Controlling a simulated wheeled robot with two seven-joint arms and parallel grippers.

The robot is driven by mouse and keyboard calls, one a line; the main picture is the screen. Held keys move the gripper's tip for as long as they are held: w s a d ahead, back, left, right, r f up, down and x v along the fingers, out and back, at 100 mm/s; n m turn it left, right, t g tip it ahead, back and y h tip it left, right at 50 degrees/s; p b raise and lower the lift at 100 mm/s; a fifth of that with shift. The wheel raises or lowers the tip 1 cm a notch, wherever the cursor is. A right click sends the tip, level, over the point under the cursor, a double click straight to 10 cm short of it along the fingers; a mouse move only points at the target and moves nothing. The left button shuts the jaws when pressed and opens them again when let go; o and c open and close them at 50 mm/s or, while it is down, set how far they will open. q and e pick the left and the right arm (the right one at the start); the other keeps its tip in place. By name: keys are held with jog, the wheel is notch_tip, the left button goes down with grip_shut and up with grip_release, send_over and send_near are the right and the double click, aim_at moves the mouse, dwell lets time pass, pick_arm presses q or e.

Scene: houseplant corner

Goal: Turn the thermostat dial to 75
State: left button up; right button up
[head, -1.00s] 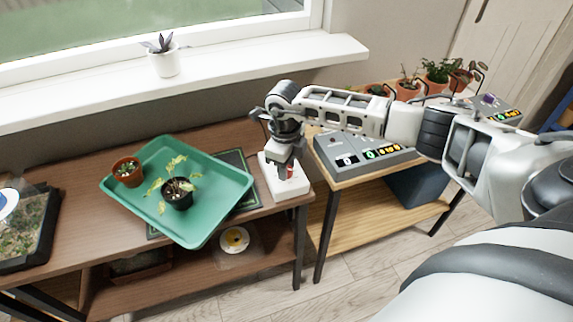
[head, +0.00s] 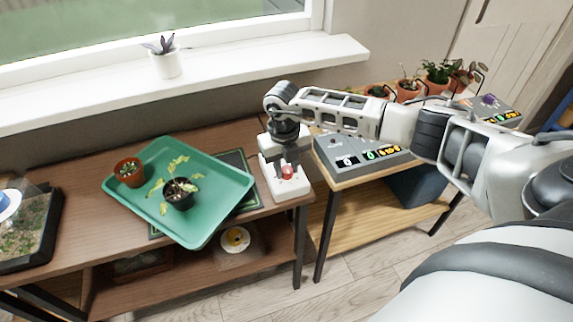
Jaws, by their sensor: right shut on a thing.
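A white box, which looks like the thermostat (head: 290,191), sits at the right end of the brown table. A red round part (head: 287,172) shows on its top. My right gripper (head: 289,163) reaches down over this box and is shut on its dial; the fingers hide most of the grip. I cannot read any scale or number on the box. My left gripper is not in view.
A green tray (head: 225,172) with two potted plants lies left of the box, over a dark mat (head: 247,199). A grey panel with lit displays (head: 362,157) stands on the lighter table to the right. Potted plants stand behind my right arm.

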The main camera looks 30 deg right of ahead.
aim_at(284, 170)
jog(key=shift+w+r, duration=0.1)
dwell(0.4)
jog(key=o, duration=1)
jog(key=r, duration=1)
jog(key=r+b, duration=0.1)
jog(key=r, duration=0.5)
jog(key=shift+a, duration=0.3)
